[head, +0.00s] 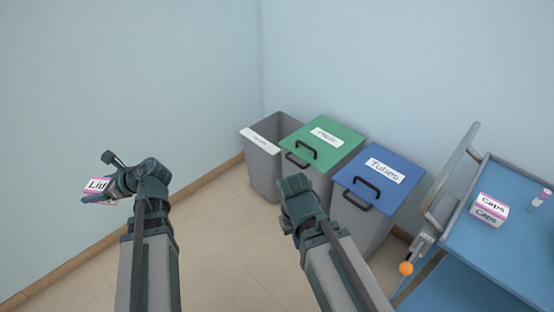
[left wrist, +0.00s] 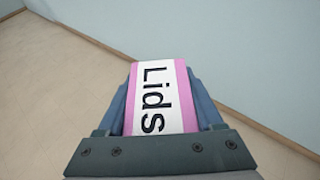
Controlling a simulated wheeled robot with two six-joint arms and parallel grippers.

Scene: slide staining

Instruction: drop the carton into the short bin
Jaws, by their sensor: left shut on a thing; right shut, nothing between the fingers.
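A white carton with pink edges, printed "Lids" (head: 97,185), is at the far left in the head view, away from the bins. My left gripper (head: 103,193) is shut on it. In the left wrist view the carton (left wrist: 158,95) sits between the two fingers, its label facing the camera. The open grey bin (head: 265,162) stands in the corner, left of the other bins; its label is too small to read. It looks lower than they do. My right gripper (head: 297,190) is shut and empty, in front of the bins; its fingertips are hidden.
A bin with a green lid (head: 338,146) and one with a blue lid labelled "Tubes" (head: 388,190) stand right of the grey bin, both closed. A blue cart (head: 480,262) at the right bears a "Caps" carton (head: 489,210) and a small tube (head: 541,197). Floor between my arms is clear.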

